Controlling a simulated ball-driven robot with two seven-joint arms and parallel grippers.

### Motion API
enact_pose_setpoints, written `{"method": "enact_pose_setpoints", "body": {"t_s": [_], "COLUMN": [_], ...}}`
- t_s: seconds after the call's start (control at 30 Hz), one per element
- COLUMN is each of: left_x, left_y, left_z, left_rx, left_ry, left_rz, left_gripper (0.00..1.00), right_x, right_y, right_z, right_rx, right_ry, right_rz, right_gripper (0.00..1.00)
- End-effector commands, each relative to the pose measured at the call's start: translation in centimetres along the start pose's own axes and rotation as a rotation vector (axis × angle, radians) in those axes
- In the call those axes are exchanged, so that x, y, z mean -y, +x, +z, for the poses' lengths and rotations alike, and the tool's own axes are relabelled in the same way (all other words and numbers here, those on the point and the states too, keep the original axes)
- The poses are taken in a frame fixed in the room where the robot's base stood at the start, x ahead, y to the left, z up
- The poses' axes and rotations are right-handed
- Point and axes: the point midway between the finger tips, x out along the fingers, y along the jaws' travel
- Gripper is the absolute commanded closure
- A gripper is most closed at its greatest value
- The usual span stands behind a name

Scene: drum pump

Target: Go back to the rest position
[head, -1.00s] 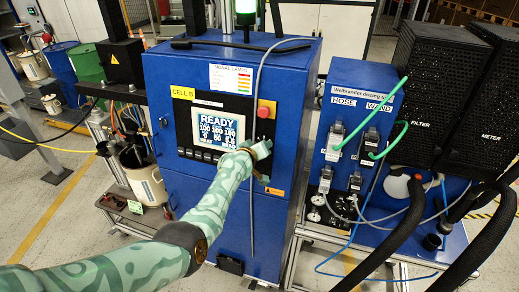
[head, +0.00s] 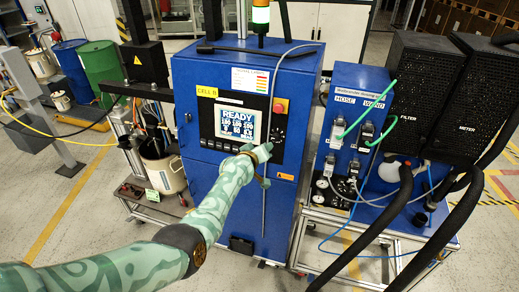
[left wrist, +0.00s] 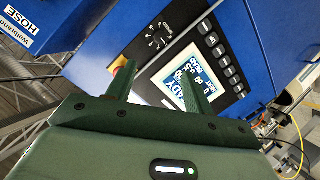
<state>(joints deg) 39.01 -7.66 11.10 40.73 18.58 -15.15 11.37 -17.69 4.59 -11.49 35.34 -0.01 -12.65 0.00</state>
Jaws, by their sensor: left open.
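My left gripper (head: 264,152) is in front of the blue control cabinet (head: 190,100), just right of and below its screen (head: 238,124), which reads READY. It also shows in the left wrist view (left wrist: 157,85), with its two dark green fingers apart and nothing between them. Beyond the fingers, the screen (left wrist: 180,80) and the row of buttons appear tilted. I cannot tell how large the gap to the panel is. My right gripper is in neither view.
A red button (head: 280,106) sits on the cabinet's right side, above my gripper. A grey cable hangs down the cabinet front close to it. The blue dosing unit (head: 345,100) with hoses stands at the right. A pail (head: 163,172) stands at the left. The floor at front left is clear.

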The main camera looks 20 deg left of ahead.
Motion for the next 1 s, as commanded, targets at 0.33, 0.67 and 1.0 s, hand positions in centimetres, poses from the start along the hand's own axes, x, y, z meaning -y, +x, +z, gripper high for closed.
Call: {"method": "enact_pose_setpoints", "body": {"t_s": [0.33, 0.67, 1.0], "left_x": [0.0, 12.6, 31.5], "left_y": [0.0, -0.2, -7.4], "left_z": [0.0, 16.5, 40.8], "left_rx": [-0.001, 0.176, 0.504], "left_ry": [0.012, 0.398, 0.656], "left_rz": [0.0, -0.1, -0.183], "left_gripper": [0.48, 0.48, 0.48], "right_x": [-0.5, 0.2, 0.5], "right_y": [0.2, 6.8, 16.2], "right_z": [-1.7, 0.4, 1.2], "right_rx": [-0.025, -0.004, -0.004], "right_ry": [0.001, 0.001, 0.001], "right_rz": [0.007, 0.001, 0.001], "right_gripper": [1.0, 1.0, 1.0]}}
